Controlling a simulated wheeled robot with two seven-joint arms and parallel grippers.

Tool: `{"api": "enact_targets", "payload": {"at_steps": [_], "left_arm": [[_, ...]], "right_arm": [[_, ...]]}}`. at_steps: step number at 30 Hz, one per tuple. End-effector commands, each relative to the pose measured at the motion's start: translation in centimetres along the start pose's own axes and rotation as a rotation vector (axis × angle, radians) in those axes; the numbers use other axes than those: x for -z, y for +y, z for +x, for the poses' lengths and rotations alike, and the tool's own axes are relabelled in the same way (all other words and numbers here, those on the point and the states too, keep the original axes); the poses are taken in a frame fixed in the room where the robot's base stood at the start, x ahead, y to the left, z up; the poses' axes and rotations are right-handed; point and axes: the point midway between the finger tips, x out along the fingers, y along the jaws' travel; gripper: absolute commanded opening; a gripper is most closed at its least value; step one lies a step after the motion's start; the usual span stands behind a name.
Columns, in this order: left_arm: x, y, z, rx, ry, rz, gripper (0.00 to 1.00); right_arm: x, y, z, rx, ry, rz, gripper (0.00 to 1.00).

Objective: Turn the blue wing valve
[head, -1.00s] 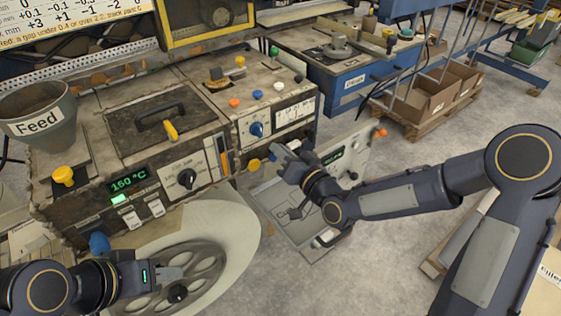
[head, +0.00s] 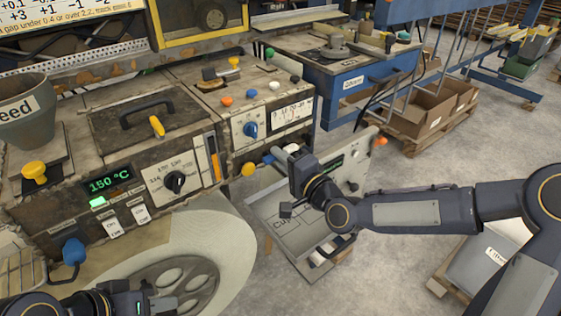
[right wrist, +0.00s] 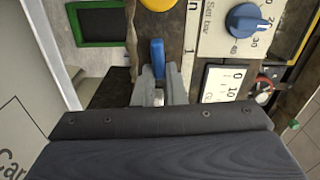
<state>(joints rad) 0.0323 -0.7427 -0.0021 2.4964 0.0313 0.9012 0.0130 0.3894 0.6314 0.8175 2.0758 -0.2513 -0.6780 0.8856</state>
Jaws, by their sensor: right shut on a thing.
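The blue wing valve (right wrist: 157,56) stands between the fingers of my right gripper (right wrist: 158,80) in the right wrist view. The fingers are shut on its blue wing, which points away from the gripper. In the head view my right gripper (head: 279,153) is at the lower right front of the machine, and only a bit of the blue valve (head: 268,159) shows beside it.
A yellow knob (head: 248,169) is close left of the right gripper. A blue dial (head: 250,130) and a gauge (head: 292,115) are above it. A panel stands close behind the right wrist. Another blue handle (head: 73,251) is at the machine's lower left.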

Motion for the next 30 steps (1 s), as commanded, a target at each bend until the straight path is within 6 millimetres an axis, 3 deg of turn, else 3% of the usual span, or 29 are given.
{"api": "enact_targets", "payload": {"at_steps": [9,24,25,30], "left_arm": [[-0.26,-0.24,0.52,0.0,0.0,0.0,0.36],[-0.27,-0.25,0.54,0.0,0.0,0.0,0.36],[-0.27,-0.25,0.54,0.0,0.0,0.0,0.36],[-0.27,-0.25,0.54,0.0,0.0,0.0,0.36]], "right_arm": [[0.1,0.24,0.0,0.0,0.003,0.101,0.0],[0.08,0.23,0.01,0.0,0.003,0.115,0.0],[0.08,0.23,0.01,0.0,0.003,0.115,0.15],[0.05,0.23,0.01,0.0,0.002,0.114,0.33]]}}
